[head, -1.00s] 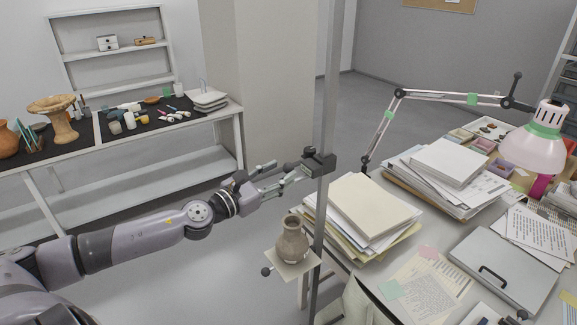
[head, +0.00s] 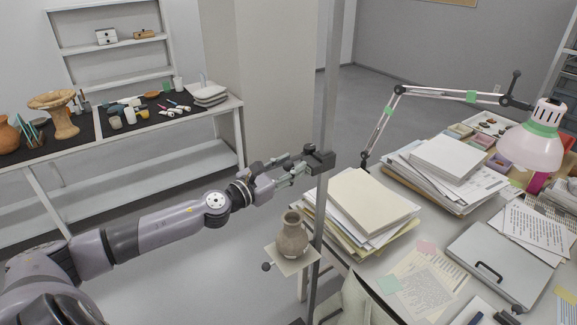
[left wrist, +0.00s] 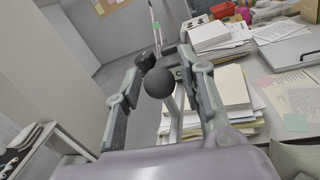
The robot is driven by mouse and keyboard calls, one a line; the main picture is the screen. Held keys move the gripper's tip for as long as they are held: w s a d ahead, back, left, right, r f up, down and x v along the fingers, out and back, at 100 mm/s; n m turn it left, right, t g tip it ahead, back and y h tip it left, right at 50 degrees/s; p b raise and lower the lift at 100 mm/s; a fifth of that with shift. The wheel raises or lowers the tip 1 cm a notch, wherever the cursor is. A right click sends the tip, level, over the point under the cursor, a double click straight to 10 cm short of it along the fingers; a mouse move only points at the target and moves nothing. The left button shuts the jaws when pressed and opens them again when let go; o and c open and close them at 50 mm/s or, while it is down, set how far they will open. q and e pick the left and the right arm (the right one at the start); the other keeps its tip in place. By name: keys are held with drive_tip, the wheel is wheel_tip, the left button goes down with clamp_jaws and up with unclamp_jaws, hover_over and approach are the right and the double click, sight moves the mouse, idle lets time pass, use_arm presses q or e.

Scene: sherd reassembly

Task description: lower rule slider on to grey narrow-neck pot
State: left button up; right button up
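The rule slider is a dark block (head: 321,160) on a tall grey upright, above the pot. In the left wrist view its dark round knob (left wrist: 158,83) faces me. The grey narrow-neck pot (head: 291,238) stands upright on a small square plate (head: 299,264) beside the upright, with a clear gap below the slider. My left gripper (head: 290,166) is at the slider's height, on its left side. In the left wrist view its fingers (left wrist: 165,98) are spread on both sides of the knob, with space showing on each side. My right gripper is not in view.
A desk with paper stacks (head: 368,207), a grey case (head: 502,262) and a pink lamp (head: 534,147) stands right of the upright. A bench (head: 205,122) with vessels and tools is at the back left. The floor between is clear.

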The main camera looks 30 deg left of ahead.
use_arm(q)
clamp_jaws()
idle(0.6)
